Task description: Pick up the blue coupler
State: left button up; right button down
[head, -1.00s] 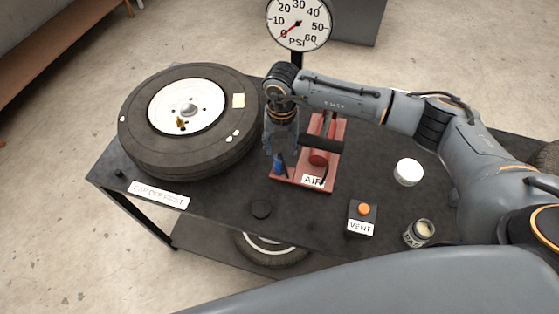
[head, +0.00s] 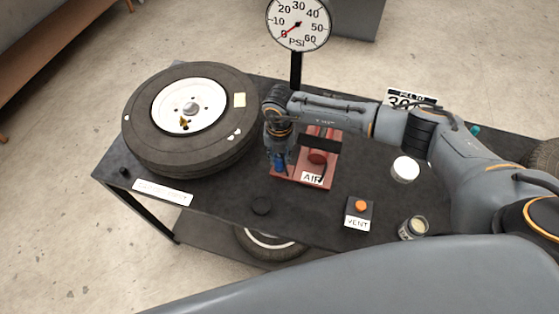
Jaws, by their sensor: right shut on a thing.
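The blue coupler (head: 279,161) stands at the left side of the red air pump (head: 318,157), above its base with the "AIR" label. Only a small blue part of it shows below my right gripper (head: 279,156). The right gripper points down and is shut on the coupler, with its fingers partly hiding it. The left gripper is not in the head view.
A tyre on a white rim (head: 190,108) lies on the left of the dark table (head: 225,205). A PSI gauge (head: 298,24) stands behind.

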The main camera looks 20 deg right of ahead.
notch_tip(320, 180, up, 8)
jog(key=b, duration=0.3)
jog(key=shift+f, duration=0.2)
notch_tip(320, 180, up, 6)
jog(key=shift+f, duration=0.25)
